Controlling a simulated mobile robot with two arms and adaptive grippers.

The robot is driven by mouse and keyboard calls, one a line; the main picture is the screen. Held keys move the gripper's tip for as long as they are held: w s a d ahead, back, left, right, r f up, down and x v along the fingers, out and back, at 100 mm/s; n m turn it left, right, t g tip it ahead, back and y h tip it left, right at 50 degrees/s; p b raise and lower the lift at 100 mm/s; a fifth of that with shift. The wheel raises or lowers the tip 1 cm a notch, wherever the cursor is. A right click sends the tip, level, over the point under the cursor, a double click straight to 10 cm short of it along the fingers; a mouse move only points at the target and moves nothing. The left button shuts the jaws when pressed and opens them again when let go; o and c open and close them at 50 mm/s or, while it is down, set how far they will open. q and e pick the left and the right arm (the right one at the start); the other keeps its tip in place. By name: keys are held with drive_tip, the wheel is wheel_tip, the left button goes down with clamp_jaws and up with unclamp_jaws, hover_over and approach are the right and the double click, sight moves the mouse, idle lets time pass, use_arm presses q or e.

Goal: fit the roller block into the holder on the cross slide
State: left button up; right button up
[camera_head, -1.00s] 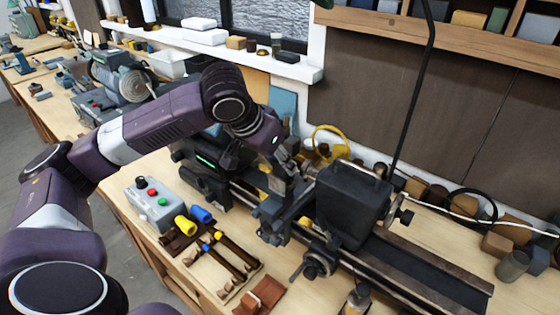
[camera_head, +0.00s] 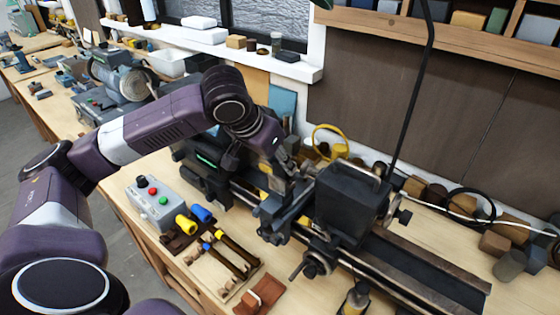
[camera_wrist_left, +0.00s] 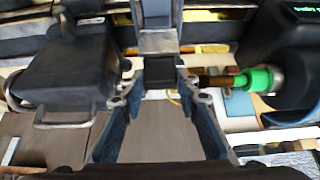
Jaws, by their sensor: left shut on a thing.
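My left gripper (camera_head: 287,162) is over the cross slide of the lathe, its fingers partly hidden among dark machine parts in the head view. In the left wrist view my left gripper (camera_wrist_left: 160,82) has its fingertips closed on a small black block, which I take to be the roller block (camera_wrist_left: 160,71). A grey upright part, seemingly the holder (camera_wrist_left: 158,42), lies right beyond the block in that view. I cannot tell whether block and holder touch or how far the block is in. My right gripper is not in view.
A brown rod with a green collar (camera_wrist_left: 256,79) sits at the chuck on the right of the wrist view. A large dark box-shaped machine part (camera_head: 352,203) stands close right of the gripper. A grey control box (camera_head: 154,203) and screwdrivers (camera_head: 231,258) lie in front.

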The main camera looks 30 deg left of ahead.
use_arm(q)
drive_tip(key=shift+p, duration=0.45)
idle(0.3)
drive_tip(key=shift+f, duration=0.25)
idle(0.5)
drive_tip(key=shift+f+b, duration=0.65)
drive_tip(key=shift+f, duration=0.35)
idle(0.3)
drive_tip(key=o, duration=1.2)
drive_tip(key=shift+o, duration=0.2)
drive_tip(key=v, duration=1.2)
